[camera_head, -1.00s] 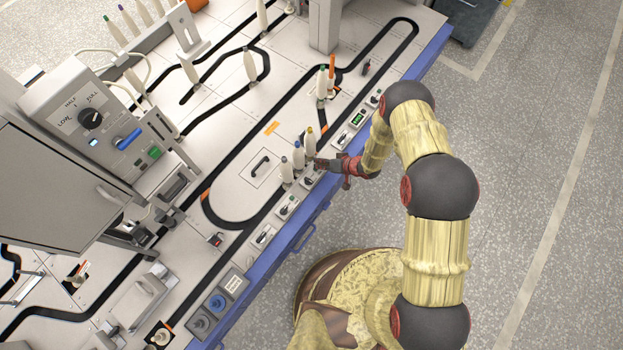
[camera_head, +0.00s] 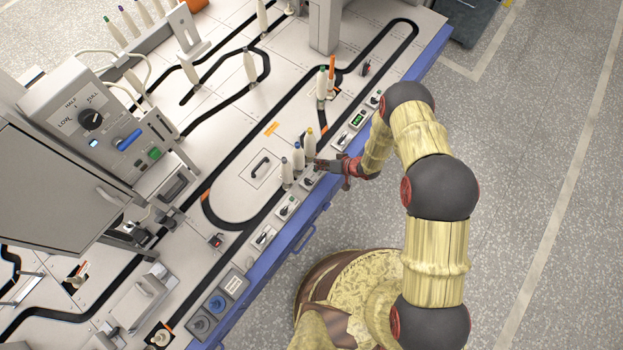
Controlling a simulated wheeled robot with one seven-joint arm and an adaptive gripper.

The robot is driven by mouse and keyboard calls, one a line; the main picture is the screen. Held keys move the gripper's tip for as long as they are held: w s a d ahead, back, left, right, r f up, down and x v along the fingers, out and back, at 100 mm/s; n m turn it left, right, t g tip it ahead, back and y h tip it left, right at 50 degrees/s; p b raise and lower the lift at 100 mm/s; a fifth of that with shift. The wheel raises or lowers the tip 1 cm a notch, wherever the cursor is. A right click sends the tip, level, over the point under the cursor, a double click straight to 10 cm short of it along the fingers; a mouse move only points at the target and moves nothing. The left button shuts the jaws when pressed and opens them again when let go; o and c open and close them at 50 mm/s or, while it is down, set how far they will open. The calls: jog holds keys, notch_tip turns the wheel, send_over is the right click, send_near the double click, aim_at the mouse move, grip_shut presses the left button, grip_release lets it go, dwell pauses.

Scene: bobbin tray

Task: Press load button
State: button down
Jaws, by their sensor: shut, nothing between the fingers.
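My gripper (camera_head: 326,166) is shut and empty. It is low over the front strip of the bench, just right of three upright bobbins with coloured tips, and its fingertips point left toward them. I cannot tell whether it touches the nearest bobbin (camera_head: 298,157) or a control. Several small control boxes line the front edge, one (camera_head: 308,179) just below my gripper and another (camera_head: 288,208) farther down-left. No label reading "load" is legible, so I cannot tell which control is the load button.
A grey control panel (camera_head: 75,105) with a black dial, a blue handle and a green button (camera_head: 154,153) stands at the left. Black tracks (camera_head: 218,212) loop over the bench (camera_head: 165,265). Other bobbins (camera_head: 250,66) stand farther back.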

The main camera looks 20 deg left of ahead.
dwell(0.3)
jog(key=shift+f, duration=0.4)
jog(key=shift+r, duration=0.1)
jog(key=shift+s+r, duration=0.1)
jog(key=shift+r, duration=0.3)
dwell(0.3)
notch_tip(320, 180, up, 6)
jog(key=p, duration=0.3)
jog(key=shift+p, duration=0.35)
dwell(1.6)
